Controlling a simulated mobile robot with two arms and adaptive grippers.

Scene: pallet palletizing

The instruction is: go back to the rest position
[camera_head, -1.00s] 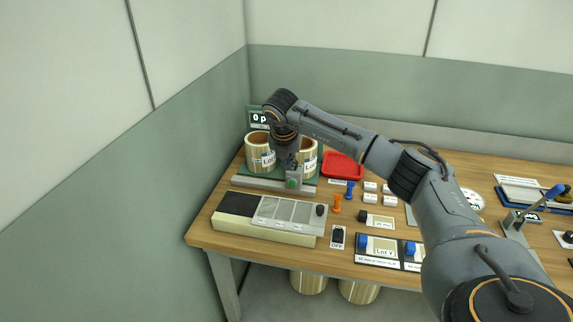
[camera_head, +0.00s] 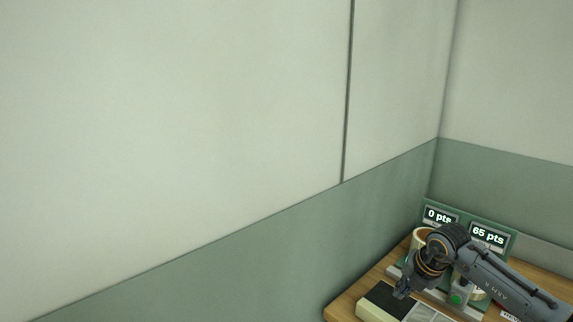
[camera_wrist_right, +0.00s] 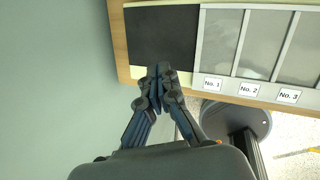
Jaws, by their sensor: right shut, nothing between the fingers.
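My right gripper (camera_head: 402,292) is in the lower right of the head view, at the end of my right arm, above the left end of the table. In the right wrist view my right gripper (camera_wrist_right: 158,72) has its fingertips together with nothing between them. Its tips overlap the near edge of a black pad (camera_wrist_right: 160,35) at the end of a cream tray. My left gripper is in neither view.
The wooden table (camera_head: 345,305) shows at the lower right. Green display boards (camera_head: 438,217) read 0 pts and 65 pts. Grey compartments labelled No. 1 to No. 3 (camera_wrist_right: 218,45) adjoin the pad. Walls (camera_head: 180,110) fill the left.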

